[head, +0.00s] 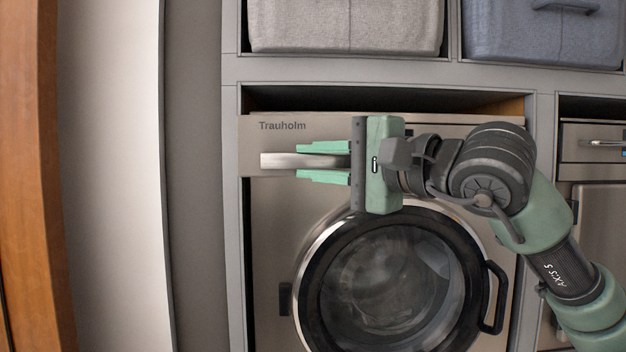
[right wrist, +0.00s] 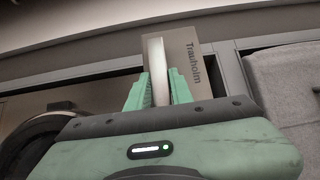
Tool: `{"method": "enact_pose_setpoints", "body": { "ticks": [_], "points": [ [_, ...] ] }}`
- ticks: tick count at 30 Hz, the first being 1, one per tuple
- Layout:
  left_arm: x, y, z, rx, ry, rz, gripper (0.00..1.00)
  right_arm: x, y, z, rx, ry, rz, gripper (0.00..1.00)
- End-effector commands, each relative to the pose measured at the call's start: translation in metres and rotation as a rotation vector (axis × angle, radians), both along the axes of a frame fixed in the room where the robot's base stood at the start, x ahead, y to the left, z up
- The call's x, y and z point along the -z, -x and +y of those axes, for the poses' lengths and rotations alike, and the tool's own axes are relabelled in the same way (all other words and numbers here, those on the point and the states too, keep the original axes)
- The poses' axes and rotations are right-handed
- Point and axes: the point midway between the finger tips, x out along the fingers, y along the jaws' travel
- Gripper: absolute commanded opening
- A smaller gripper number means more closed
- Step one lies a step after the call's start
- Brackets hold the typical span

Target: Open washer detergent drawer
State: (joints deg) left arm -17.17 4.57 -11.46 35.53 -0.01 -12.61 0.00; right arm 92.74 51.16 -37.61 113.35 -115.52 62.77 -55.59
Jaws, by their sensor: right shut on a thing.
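The washer (head: 268,225) stands in a grey cabinet bay, with a round door of dark glass (head: 390,285) and a black door handle. Its detergent drawer front (head: 262,138), marked "Trauholm", is at the upper left. The drawer's pale bar handle (head: 275,161) runs sideways. My right gripper (head: 322,162) comes from the right and is shut on this handle, one finger above and one below it. In the right wrist view the handle (right wrist: 155,62) stands between the two green fingers (right wrist: 158,90). My left gripper is out of view.
A beige fabric bin (head: 346,25) and a blue-grey bin (head: 545,35) sit on the shelf above. A pale wall panel (head: 112,180) and a wooden edge (head: 35,180) bound the left.

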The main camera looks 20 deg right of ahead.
Motion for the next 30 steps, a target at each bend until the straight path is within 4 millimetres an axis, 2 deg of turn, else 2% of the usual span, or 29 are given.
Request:
{"method": "enact_pose_setpoints", "body": {
  "ticks": [1,6,17,18,19,30],
  "points": [
    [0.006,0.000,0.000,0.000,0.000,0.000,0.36,0.009,0.004,0.004,-0.002,0.005,0.017,0.00],
    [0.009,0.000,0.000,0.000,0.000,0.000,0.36,0.008,0.016,0.007,-0.001,0.004,0.020,0.00],
    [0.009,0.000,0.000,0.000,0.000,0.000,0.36,0.008,0.017,0.007,-0.001,0.005,0.022,0.00],
    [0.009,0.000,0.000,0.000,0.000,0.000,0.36,0.008,0.017,0.007,-0.001,0.005,0.022,0.30],
    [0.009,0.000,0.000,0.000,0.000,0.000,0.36,0.008,0.017,0.007,-0.001,0.005,0.022,0.38],
    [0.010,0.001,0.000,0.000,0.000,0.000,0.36,0.003,0.021,0.004,0.001,0.003,0.009,0.40]
  ]
}}
